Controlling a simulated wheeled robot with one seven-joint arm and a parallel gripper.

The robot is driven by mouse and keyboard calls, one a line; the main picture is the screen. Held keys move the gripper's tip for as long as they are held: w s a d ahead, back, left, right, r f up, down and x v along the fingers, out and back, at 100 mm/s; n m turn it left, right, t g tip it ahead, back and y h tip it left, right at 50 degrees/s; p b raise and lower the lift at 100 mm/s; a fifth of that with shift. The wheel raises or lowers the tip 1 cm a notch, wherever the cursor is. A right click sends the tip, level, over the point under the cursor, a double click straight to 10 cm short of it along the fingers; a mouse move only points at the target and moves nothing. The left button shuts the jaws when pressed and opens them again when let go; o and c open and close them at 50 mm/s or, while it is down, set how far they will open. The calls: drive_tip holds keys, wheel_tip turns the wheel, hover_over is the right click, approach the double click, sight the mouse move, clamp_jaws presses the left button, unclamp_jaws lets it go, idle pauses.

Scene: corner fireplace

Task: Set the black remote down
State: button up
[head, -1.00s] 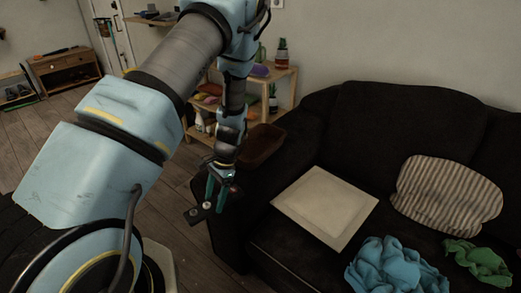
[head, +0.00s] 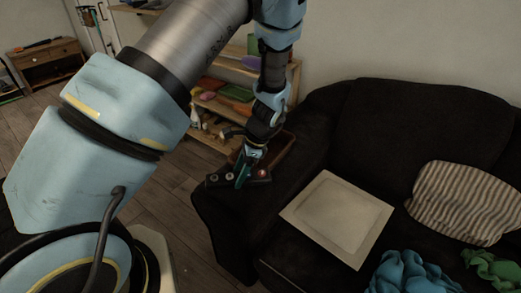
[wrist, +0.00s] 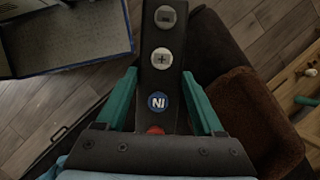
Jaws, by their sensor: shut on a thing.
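The black remote (head: 261,175) is held in my gripper (head: 242,178) in the head view. It lies roughly level over the front part of the black sofa's left arm (head: 225,207); I cannot tell if it touches the arm. In the wrist view the remote (wrist: 160,40) runs away from me between the teal fingers of my gripper (wrist: 159,78), with grey minus and plus buttons, a blue button and a red one showing. The fingers are shut on its sides. The near end of the remote is hidden by the gripper.
A pale square panel (head: 340,215), striped cushion (head: 465,203), blue cloth (head: 412,275) and green cloth (head: 492,265) lie on the seat.

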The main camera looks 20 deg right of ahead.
sight(236, 201)
drive_tip(key=shift+w+f, duration=0.2)
drive_tip(key=shift+w, duration=0.15)
drive_tip(key=shift+w+f+p, duration=0.15)
drive_tip(key=shift+f+p, duration=1)
drive_tip(key=shift+f, duration=3.65)
drive_tip(key=shift+f, duration=0.2)
drive_tip(key=o, duration=1.5)
drive_tip(key=shift+r, duration=0.15)
